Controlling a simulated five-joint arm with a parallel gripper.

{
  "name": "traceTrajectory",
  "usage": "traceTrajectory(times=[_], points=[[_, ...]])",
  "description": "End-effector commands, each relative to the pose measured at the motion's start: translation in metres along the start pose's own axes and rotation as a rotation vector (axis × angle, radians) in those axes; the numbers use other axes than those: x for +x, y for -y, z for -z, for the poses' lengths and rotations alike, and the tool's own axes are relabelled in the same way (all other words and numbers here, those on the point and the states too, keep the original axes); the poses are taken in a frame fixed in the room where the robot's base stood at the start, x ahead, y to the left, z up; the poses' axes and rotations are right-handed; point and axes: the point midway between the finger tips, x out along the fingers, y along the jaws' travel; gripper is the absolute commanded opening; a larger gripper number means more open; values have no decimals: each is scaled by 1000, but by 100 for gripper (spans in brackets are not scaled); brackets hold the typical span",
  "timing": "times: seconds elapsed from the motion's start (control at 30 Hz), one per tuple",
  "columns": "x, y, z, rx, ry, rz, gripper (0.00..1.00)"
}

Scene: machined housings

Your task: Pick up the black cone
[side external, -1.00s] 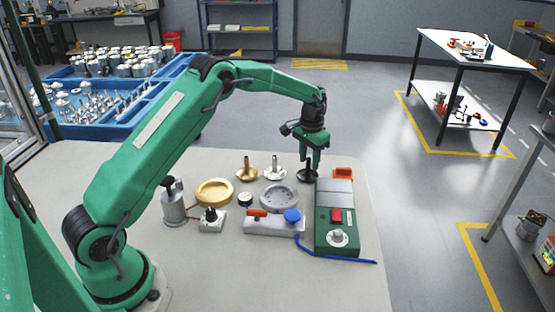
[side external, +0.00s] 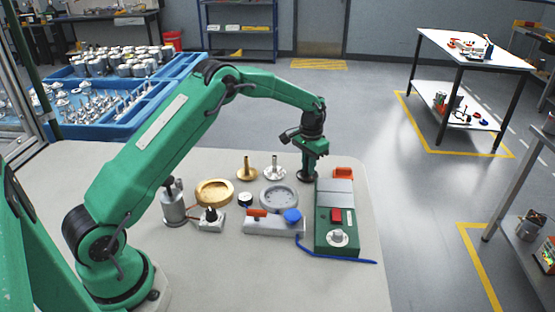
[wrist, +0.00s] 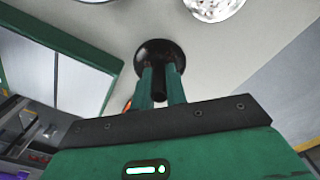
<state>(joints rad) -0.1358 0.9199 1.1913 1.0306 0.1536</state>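The black cone (side external: 306,176) stands on the grey table near its far right, behind the green box. It has a round flared base and a narrow stem. My gripper (side external: 310,168) points down over it, its fingers close together around the stem. In the wrist view the cone's round base (wrist: 154,50) shows beyond the fingertips, and its dark stem fills the gap between my green fingers (wrist: 160,82). The base appears to rest on the table.
A silver cone (side external: 274,172) and a brass cone (side external: 247,173) stand to the left. A grey ring housing (side external: 279,198) is nearer. The green box (side external: 322,240) with a red switch and an orange block (side external: 343,173) lie close on the right.

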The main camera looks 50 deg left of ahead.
Motion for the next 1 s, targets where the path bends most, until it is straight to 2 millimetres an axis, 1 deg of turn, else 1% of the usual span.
traceTrajectory(times=[0.33, 0.47, 0.57, 0.67, 0.8, 0.87, 1.0], points=[[-1, 0, 0, 0, -1, 0, 0], [-6, 0, 0, 0, -1, 0, 0], [-13, 0, 0, 0, -2, 0, 0], [-24, 0, 1, 0, -4, 1, 0], [-46, -1, 1, 1, -4, 1, 0], [-49, -13, -4, 4, -1, 0, 0], [-64, -35, -13, 5, -2, 0, 0]])
